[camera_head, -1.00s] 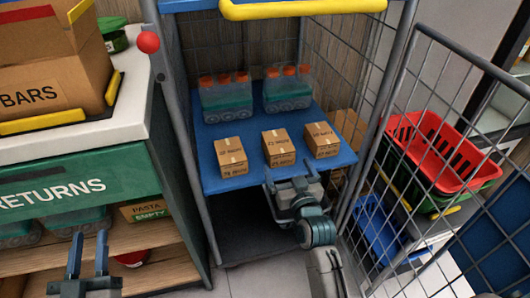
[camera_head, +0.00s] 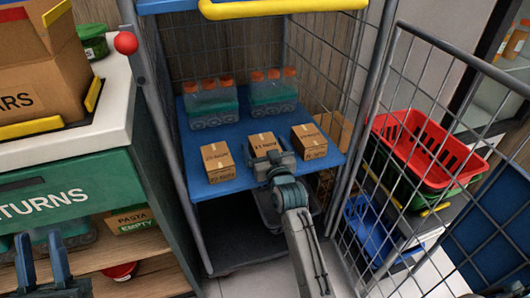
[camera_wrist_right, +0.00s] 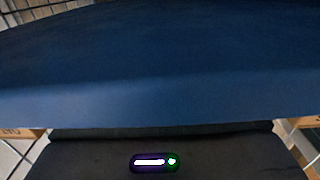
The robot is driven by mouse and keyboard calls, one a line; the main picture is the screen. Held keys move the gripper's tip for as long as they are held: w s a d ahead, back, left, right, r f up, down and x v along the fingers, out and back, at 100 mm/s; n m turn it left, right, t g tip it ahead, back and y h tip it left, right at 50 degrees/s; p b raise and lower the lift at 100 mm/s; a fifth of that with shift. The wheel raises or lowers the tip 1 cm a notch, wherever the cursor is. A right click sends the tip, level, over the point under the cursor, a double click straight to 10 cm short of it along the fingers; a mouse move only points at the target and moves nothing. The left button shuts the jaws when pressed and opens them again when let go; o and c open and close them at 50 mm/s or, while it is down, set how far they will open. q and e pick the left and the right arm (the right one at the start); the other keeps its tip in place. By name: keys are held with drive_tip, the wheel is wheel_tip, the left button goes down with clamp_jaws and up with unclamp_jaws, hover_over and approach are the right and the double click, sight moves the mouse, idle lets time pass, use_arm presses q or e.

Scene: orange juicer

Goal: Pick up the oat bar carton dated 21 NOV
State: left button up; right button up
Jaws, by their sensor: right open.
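Three small brown cartons stand in a row on the blue shelf (camera_head: 225,186) of a wire cage trolley: a left carton (camera_head: 217,163), a middle carton (camera_head: 263,141) and a right carton (camera_head: 309,142). Their printed dates are too small to read surely. My right gripper (camera_head: 274,163) is open at the shelf's front edge, before the middle carton, and hides its lower front. I cannot tell whether they touch. My left gripper (camera_head: 43,262) is open and empty at the lower left, near the returns counter.
Bottles with orange caps (camera_head: 272,92) stand behind the cartons. The trolley's yellow bar (camera_head: 285,8) crosses above. An open mesh door (camera_head: 430,150) stands at the right, with a red basket (camera_head: 425,150) behind it. The returns counter (camera_head: 75,150) is at the left.

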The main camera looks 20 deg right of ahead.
drive_tip(key=c, duration=1.2)
drive_tip(key=shift+r, duration=0.15)
